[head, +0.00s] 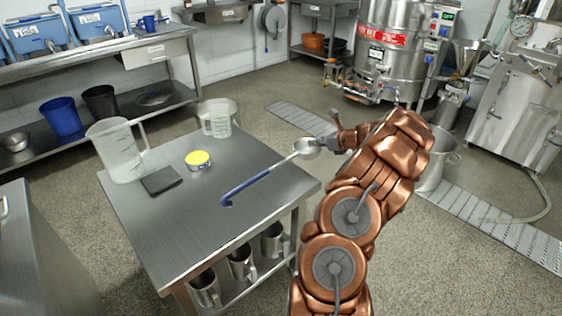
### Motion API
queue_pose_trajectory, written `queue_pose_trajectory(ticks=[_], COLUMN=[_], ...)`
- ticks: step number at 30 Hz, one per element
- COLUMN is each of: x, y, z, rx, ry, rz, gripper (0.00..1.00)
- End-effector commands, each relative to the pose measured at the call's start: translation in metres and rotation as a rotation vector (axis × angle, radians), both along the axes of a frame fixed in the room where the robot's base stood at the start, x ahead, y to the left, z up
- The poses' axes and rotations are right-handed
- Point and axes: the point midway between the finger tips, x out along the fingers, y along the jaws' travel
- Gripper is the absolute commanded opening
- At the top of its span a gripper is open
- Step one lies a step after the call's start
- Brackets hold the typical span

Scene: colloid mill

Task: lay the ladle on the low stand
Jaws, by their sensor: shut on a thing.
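The ladle has a steel bowl (307,148) and a long handle with a blue grip (245,186) ending in a hook. My gripper (331,141) is shut on the ladle at its bowl end, just beyond the right edge of a low steel table (185,233), which looks like the low stand. The handle slants down and left over the tabletop. I cannot tell whether the hook end touches it. My arm hides part of the floor; the fingertips are small and partly hidden.
On the table are a large clear jug (117,150), a smaller jug (220,122), a yellow-topped tin (198,160) and a dark flat pad (161,180). Its middle and front are bare. Steel mugs (241,264) stand on its lower shelf. A steel pot (437,160) stands right of my arm.

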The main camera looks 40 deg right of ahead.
Motion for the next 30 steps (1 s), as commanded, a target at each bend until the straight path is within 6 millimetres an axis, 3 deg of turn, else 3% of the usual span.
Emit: queue_pose_trajectory(ticks=[12,23,30], x=[0.044,0.058,0.057], y=[0.071,0.092,0.09], z=[-0.009,-0.011,-0.044], rx=[0.002,0.001,0.0], ry=[-0.001,-0.001,0.0], rz=[0.001,0.001,-0.001], gripper=[0.0,0.0,0.0])
